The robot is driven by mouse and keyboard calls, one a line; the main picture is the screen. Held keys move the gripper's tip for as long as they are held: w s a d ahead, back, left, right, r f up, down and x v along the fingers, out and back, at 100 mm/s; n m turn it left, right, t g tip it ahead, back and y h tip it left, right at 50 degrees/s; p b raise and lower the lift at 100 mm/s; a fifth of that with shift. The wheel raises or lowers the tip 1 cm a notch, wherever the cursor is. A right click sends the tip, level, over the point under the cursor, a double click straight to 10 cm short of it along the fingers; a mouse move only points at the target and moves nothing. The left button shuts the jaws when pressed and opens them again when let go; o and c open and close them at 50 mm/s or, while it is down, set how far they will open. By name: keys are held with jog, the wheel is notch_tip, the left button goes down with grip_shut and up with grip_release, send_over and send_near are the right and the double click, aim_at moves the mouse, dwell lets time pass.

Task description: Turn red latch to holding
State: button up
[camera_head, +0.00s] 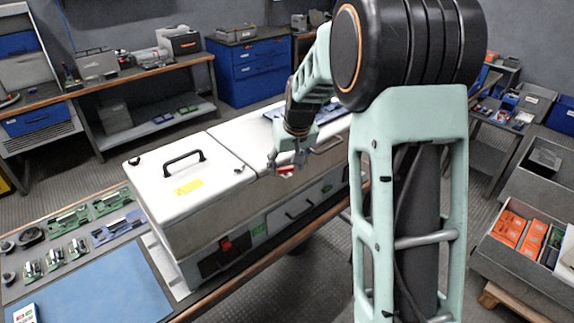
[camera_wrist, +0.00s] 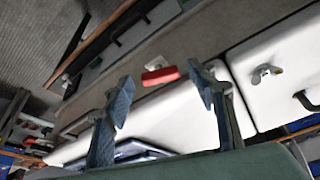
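The red latch (camera_wrist: 160,76) is a small red handle on a light mount at the front edge of the white cabinet. It lies roughly along the edge in the wrist view, and in the head view it shows as a small red piece (camera_head: 286,169) just below my gripper (camera_head: 287,158). In the wrist view my gripper (camera_wrist: 162,84) is open, its two blue-grey fingers apart on either side of the latch. Gaps show between the latch and both fingers. I cannot tell how deep the fingertips reach beside it.
The white cabinet (camera_head: 190,208) has a lid with a black handle (camera_head: 184,160) and a yellow label. A red switch (camera_head: 226,243) sits on its lower front panel. A metal wing latch (camera_wrist: 265,73) is on the lid. Circuit boards and a blue mat (camera_head: 95,292) lie at left.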

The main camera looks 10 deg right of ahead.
jog(key=v, duration=1.2)
